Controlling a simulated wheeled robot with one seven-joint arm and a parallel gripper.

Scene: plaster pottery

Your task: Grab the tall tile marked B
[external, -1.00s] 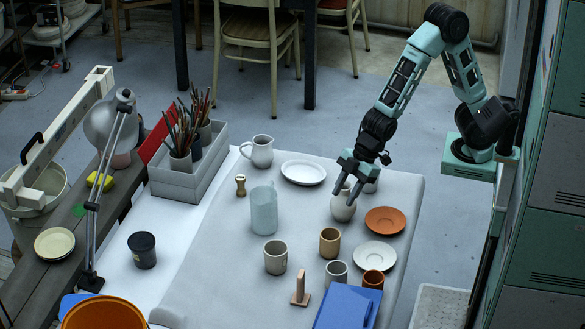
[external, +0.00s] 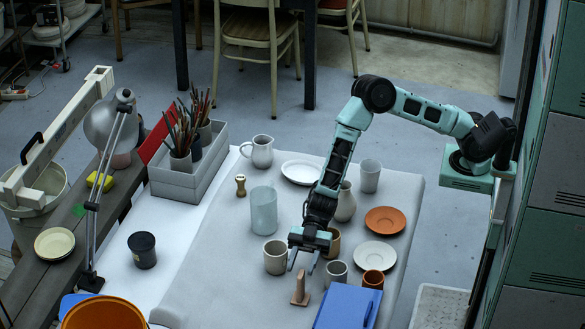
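A tall, narrow, tan upright piece on a small base (external: 299,291) stands near the front of the grey table. It may be the tall tile; no letter B can be read on it at this size. My gripper (external: 302,267) points down at its top end, with the two fingers apart and nothing seen between them higher up. The fingertips are at about the height of the piece's top in the picture. I cannot tell whether they are just above it or on either side of it.
A grey cup (external: 276,257) stands close left of my gripper, and another cup (external: 336,272) close right. A tan cup (external: 334,243) is partly behind my wrist. A blue box (external: 348,306) lies at front right. The table's front left is clear.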

